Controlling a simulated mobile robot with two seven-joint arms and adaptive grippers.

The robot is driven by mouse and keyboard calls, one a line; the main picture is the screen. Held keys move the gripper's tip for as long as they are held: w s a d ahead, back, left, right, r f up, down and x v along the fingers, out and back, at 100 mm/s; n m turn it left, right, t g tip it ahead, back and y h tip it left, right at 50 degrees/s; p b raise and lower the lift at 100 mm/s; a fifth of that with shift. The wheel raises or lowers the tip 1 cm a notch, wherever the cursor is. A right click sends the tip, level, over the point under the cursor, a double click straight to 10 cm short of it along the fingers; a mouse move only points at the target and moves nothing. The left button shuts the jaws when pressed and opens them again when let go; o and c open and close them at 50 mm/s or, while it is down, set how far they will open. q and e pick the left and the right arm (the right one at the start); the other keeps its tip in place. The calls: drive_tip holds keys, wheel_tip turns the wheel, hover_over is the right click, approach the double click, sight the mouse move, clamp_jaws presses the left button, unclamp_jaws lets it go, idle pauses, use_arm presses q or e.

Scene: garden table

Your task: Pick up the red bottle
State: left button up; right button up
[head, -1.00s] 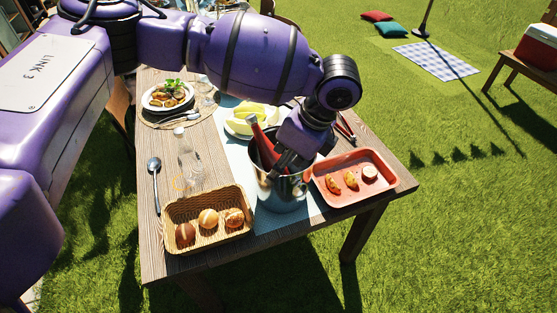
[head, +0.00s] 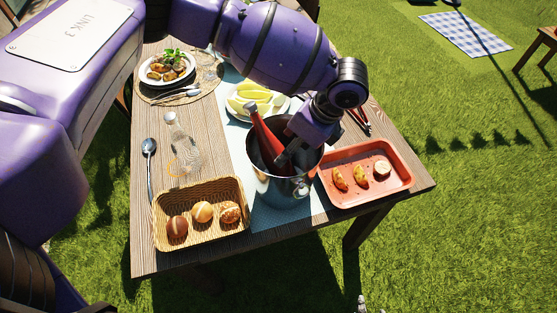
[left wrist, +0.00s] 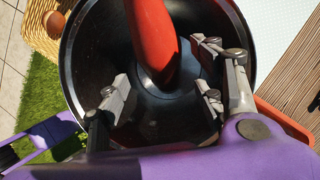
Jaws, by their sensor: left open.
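The red bottle (head: 264,134) stands tilted in the metal bucket (head: 276,190), its neck sticking up over the rim to the left. My left gripper (head: 285,160) reaches down into the bucket just right of the bottle. In the left wrist view, the bottle (left wrist: 155,40) rises from the dark inside of the bucket (left wrist: 88,45). The open fingers of my left gripper (left wrist: 165,98) are on either side of the bottle's lower visible part, with gaps showing. The lower end of the bottle is hard to make out. My right gripper is not in view.
A wicker bread basket (head: 160,222) stands left of the bucket, and a red tray (head: 400,188) with food stands close on its right. A clear glass bottle (head: 182,148) and a spoon (head: 149,165) are at left. A plate of yellow food (head: 257,97) is behind.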

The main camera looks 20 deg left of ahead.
use_arm(q)
drive_tip(key=shift+a+f, duration=0.3)
drive_tip(key=shift+f, duration=0.15)
drive_tip(key=x, duration=0.5)
drive_tip(key=shift+w+a+f, duration=0.1)
drive_tip(key=shift+f, duration=0.25)
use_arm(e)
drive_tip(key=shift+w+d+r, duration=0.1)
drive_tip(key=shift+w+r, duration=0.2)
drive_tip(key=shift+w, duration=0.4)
use_arm(q)
drive_tip(key=shift+c, duration=1.3)
drive_tip(key=shift+r, duration=0.1)
clamp_jaws()
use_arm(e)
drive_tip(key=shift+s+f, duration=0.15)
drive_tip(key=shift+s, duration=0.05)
